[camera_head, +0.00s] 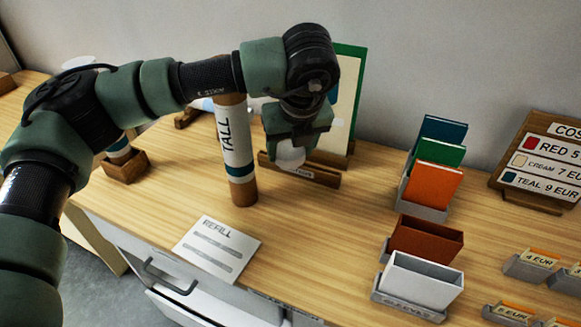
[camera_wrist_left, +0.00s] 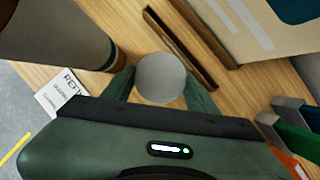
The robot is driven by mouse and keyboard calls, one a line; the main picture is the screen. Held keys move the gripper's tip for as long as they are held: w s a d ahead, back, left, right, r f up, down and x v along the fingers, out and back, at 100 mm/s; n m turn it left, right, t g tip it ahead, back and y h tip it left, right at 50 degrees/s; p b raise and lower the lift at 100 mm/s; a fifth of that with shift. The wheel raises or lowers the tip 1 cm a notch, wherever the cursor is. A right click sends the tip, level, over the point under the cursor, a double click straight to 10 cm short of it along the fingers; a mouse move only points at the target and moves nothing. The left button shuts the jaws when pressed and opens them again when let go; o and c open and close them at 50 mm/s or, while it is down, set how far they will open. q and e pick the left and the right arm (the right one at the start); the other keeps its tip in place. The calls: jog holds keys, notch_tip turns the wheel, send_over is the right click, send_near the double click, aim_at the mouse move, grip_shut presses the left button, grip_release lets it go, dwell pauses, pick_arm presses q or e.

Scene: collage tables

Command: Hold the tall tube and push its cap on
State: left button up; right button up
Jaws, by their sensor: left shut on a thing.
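The tall tube (camera_head: 237,165) is brown with a white label reading TALL and a teal band. My left gripper (camera_head: 291,150) is just right of the tube, shut on a round whitish cap (camera_wrist_left: 160,78). The cap also shows below the fingers in the head view (camera_head: 290,157). It is apart from the tube. My right gripper is not in view.
A REFILL card (camera_head: 217,248) lies in front of the tube. A wooden stand (camera_head: 322,178) with a green-edged board is behind the gripper. Coloured card holders (camera_head: 434,187) and a price sign (camera_head: 546,160) stand to the right. A shorter tube in a wooden block (camera_head: 125,166) is left.

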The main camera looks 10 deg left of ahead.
aim_at(291, 153)
pick_arm(q)
notch_tip(291, 153, up, 8)
jog(key=shift+p, duration=1)
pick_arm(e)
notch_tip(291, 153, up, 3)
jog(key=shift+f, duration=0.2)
pick_arm(q)
jog(key=shift+f, duration=0.1)
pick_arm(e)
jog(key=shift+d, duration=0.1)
